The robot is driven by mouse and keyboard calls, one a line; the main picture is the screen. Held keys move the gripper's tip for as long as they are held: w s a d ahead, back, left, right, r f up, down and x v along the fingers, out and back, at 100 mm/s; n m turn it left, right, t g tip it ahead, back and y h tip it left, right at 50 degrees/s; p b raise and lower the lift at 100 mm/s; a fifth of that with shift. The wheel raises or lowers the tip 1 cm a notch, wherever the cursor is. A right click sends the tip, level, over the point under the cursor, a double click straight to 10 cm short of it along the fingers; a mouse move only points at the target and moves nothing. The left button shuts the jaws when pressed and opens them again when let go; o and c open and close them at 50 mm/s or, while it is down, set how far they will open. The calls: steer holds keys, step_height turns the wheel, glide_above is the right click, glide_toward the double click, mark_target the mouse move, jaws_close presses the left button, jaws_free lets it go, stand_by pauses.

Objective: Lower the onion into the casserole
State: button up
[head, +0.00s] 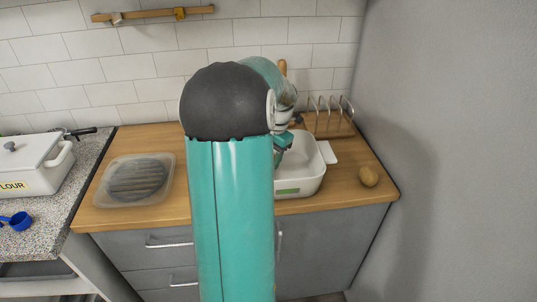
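A white open dish with a side handle (312,178), which looks like the casserole, stands on the wooden counter, right of centre. My arm hides its left part. My gripper (284,143) shows only in part behind my arm, at the dish's back left. Its fingertips and anything between them are hidden, so I cannot tell whether it is open or holds something.
A wooden rack with metal loops (330,122) stands behind the dish. A clear tub with a dark ridged thing inside (107,190) is at the left. A white box labelled FLOUR (35,160) and a blue scoop (15,221) are on the speckled counter. A grey wall (450,150) bounds the right.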

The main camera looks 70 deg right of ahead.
steer(key=shift+f, duration=2.15)
stand_by(1.1)
steer(key=o, duration=1.1)
steer(key=shift+o, duration=0.2)
step_height(320, 180, up, 14)
steer(key=s, duration=0.2)
steer(key=shift+s+d+f, duration=0.15)
steer(key=shift+d+f, duration=0.05)
